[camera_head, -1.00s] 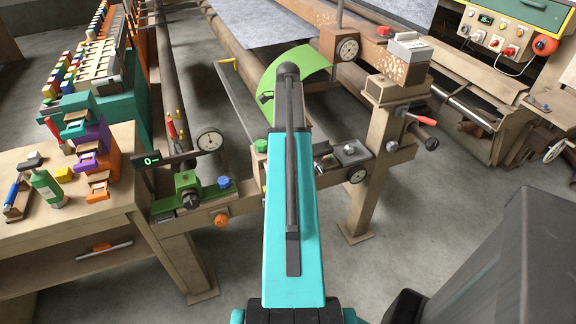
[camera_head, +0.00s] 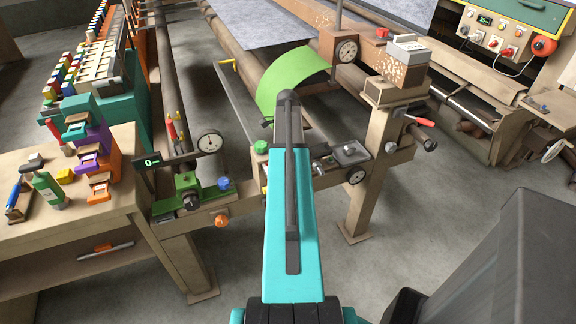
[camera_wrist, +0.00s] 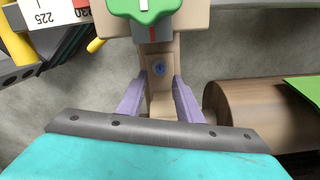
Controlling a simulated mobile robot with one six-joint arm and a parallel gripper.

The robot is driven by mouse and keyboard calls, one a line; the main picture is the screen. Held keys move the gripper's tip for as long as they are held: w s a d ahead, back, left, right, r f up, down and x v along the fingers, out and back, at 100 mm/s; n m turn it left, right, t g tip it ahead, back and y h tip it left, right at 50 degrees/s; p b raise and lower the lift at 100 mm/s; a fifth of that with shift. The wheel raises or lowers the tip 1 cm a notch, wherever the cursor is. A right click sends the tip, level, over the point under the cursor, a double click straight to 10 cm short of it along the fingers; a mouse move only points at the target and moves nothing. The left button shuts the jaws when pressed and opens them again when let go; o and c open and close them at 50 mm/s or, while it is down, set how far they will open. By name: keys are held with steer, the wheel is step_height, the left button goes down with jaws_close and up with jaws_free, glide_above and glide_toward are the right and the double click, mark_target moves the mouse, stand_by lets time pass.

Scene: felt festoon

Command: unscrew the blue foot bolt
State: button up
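A small round blue bolt (camera_wrist: 159,69) sits in a tan bracket (camera_wrist: 160,105) in the wrist view, just beyond my fingertips and centred between them. My gripper (camera_wrist: 158,86) has two purple fingers, spread apart with nothing between them that I can see held. A green knob (camera_wrist: 143,6) with a white mark stands above the bolt in the picture. In the head view my own arm hides the gripper and this bolt.
A brown roller (camera_wrist: 250,108) lies close right of my fingers. A yellow-and-black part and a number scale (camera_wrist: 40,15) are at upper left. In the head view, a green sheet (camera_head: 290,78) hangs beyond my arm, and a wooden bench (camera_head: 70,225) stands left.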

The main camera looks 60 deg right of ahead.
steer(key=shift+f+p, duration=0.35)
steer(key=shift+f, duration=2.3)
jaws_close()
